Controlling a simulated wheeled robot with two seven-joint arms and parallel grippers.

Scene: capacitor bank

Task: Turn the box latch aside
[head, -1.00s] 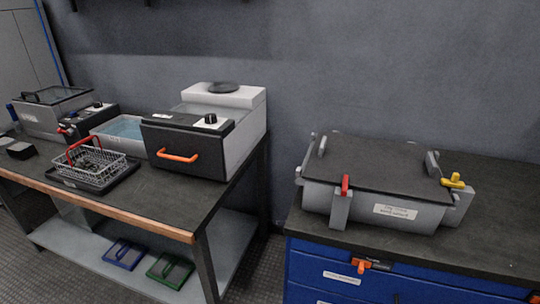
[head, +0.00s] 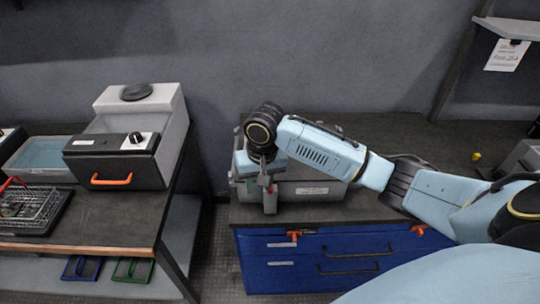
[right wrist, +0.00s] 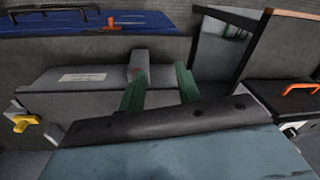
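The grey box (head: 315,189) sits on the blue cabinet's dark top, largely covered by my right arm in the head view. Its latch, a grey post (head: 270,203) with a red part, is at the box's front left. My right gripper (head: 265,180) points down at the latch. In the right wrist view its two green fingers (right wrist: 160,62) are apart; contact with the latch cannot be told. My left gripper is out of view.
A yellow knob (right wrist: 25,122) is on the box's other end. The blue cabinet (head: 330,262) has orange-red drawer latches. Left, across a gap, a bench (head: 110,215) holds a machine with an orange handle (head: 111,180) and a wire basket (head: 22,205).

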